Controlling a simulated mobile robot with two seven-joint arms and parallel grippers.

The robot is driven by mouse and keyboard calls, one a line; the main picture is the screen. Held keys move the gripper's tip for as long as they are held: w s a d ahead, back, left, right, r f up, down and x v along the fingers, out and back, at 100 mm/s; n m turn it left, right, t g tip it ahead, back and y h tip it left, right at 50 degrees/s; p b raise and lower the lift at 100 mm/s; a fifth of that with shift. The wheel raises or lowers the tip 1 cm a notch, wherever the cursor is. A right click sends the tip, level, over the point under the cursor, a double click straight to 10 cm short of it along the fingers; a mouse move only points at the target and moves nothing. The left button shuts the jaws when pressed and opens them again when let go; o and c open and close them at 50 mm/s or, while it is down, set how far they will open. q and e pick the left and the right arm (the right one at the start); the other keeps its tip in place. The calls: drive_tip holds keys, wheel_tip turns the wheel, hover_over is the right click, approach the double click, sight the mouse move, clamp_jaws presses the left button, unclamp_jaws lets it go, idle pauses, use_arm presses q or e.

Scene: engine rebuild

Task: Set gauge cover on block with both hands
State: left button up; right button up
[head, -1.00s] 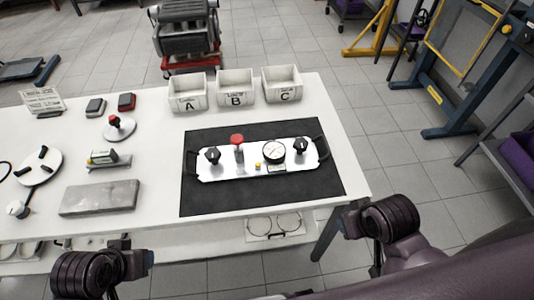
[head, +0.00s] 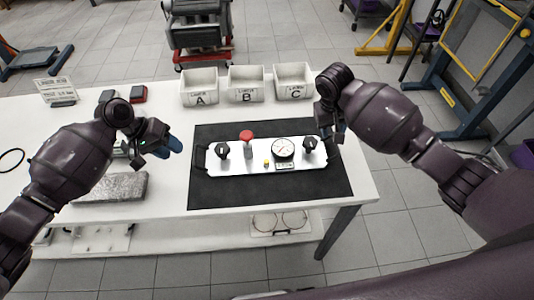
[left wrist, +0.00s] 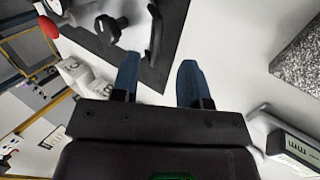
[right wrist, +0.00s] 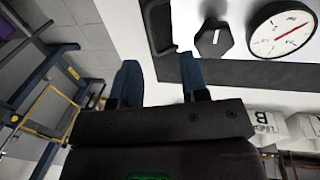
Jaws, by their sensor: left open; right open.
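The gauge cover (head: 238,158) is a silver plate with a black handle at each end, two black knobs, a red-topped post and a round dial gauge (head: 283,148). It lies flat on a black mat (head: 270,194) on the white table. My left gripper (head: 172,149) is open and empty, left of the left handle (head: 199,158), which also shows in the left wrist view (left wrist: 154,35). My right gripper (head: 338,134) is open and empty by the right handle (right wrist: 158,28). The dial also shows in the right wrist view (right wrist: 283,32). Neither gripper visibly touches a handle.
Three white bins marked A, B and C (head: 246,90) stand behind the mat. A grey stone slab (head: 112,188) lies at the left, partly under my left arm. A grey engine on a red stand (head: 200,30) stands on the floor beyond the table.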

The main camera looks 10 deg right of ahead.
sight(194, 158)
use_arm(q)
drive_tip(key=shift+w+a+r, duration=0.2)
drive_tip(key=shift+w+r, duration=0.15)
drive_tip(key=shift+w, duration=0.1)
drive_tip(key=shift+w+a+r, duration=0.15)
drive_tip(key=shift+w+r, duration=0.15)
drive_tip(key=shift+w, duration=0.15)
use_arm(e)
drive_tip(key=shift+w+d+r+m, duration=0.3)
drive_tip(key=shift+w+d+r, duration=0.2)
drive_tip(key=shift+w+r, duration=0.25)
drive_tip(key=shift+f, duration=0.1)
use_arm(q)
drive_tip(key=shift+x, duration=5.45)
use_arm(e)
drive_tip(key=shift+d+f, duration=0.35)
drive_tip(key=shift+f, duration=1.4)
drive_tip(key=shift+d+f, duration=0.4)
drive_tip(key=shift+f, duration=1.4)
drive_tip(key=shift+d+f, duration=0.35)
drive_tip(key=shift+f, duration=1.4)
use_arm(q)
drive_tip(key=shift+c, duration=0.3)
use_arm(e)
drive_tip(key=shift+c, duration=0.3)
use_arm(q)
clamp_jaws()
use_arm(e)
clamp_jaws()
